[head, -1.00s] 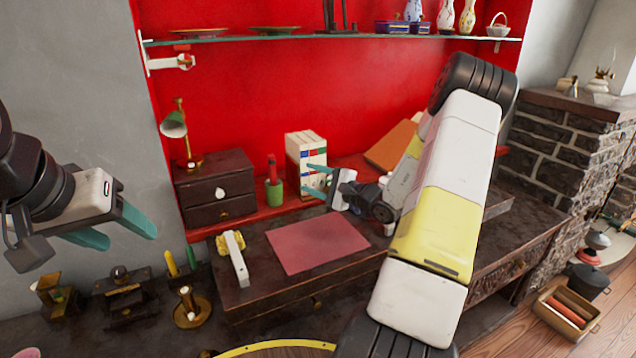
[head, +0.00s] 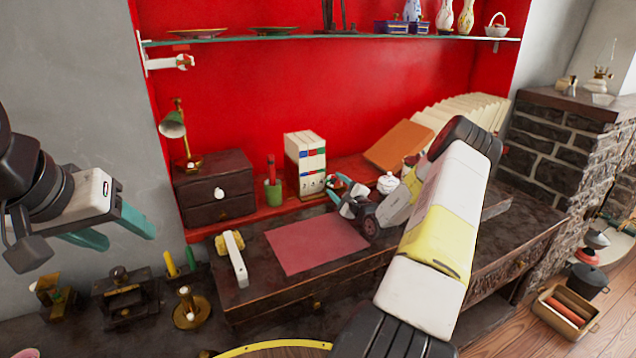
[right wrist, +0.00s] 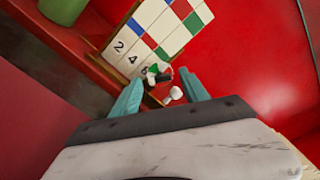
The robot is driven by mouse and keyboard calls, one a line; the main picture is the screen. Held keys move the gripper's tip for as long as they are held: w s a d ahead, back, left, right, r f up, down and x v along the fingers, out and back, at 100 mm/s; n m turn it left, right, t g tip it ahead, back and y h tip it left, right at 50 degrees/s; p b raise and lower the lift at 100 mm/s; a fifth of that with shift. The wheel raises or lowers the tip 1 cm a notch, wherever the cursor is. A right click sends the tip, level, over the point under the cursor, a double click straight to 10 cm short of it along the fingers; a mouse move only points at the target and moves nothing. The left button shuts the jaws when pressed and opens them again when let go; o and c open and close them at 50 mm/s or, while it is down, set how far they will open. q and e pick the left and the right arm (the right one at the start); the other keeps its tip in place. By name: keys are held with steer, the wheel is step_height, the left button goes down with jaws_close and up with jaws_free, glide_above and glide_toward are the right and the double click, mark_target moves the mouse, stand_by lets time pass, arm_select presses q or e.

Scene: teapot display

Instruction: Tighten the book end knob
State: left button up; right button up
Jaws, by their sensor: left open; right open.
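A block of white books (head: 302,148) with coloured squares and numbers stands on the red shelf; it also shows in the right wrist view (right wrist: 165,35). In the right wrist view, a small white knob (right wrist: 175,93) lies between the teal fingers of my right gripper (right wrist: 163,92), close to the books' lower corner. I cannot tell whether the fingers touch it. My right gripper (head: 338,187) is open, just right of the books in the head view, where the knob cannot be made out. My left gripper (head: 122,230) is open and empty at the far left.
A green cup (head: 273,190) and a small drawer cabinet (head: 215,190) stand left of the books. A white teapot (head: 388,183) and a tilted orange board (head: 400,145) are to the right. A red mat (head: 315,243) lies on the desk below.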

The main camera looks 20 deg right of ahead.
steer(key=shift+w, duration=0.1)
jaws_close()
steer(key=shift+m, duration=0.3)
steer(key=m, duration=1)
stand_by(0.4)
stand_by(0.5)
jaws_free()
